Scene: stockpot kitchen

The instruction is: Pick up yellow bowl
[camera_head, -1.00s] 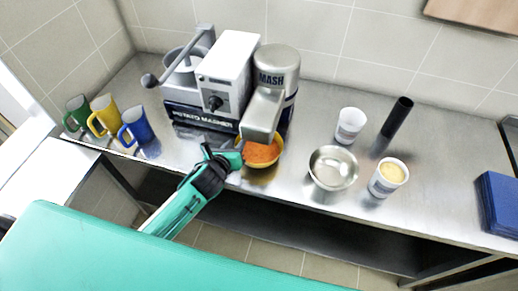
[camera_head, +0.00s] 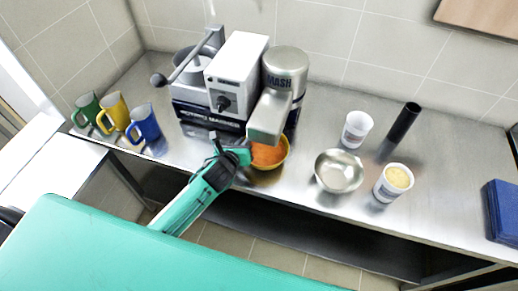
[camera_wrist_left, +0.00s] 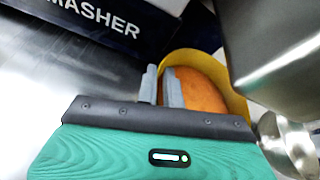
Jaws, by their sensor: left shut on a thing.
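The yellow bowl (camera_head: 284,160) stands on the steel counter under the spout of the masher, with orange mash (camera_head: 266,153) in it. In the left wrist view the bowl (camera_wrist_left: 237,100) is at the upper right, partly hidden by the metal spout. My left gripper (camera_head: 246,155) is at the bowl's left side. In the wrist view its grey fingers (camera_wrist_left: 160,86) are closed on the bowl's rim, one finger inside over the mash and one outside. My right gripper is not in view.
The potato masher (camera_head: 230,85) stands directly behind and over the bowl. A steel bowl (camera_head: 339,172), a white cup (camera_head: 356,129), a filled cup (camera_head: 393,183) and a black cylinder (camera_head: 404,122) stand to the right. Coloured mugs (camera_head: 115,111) stand at the left.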

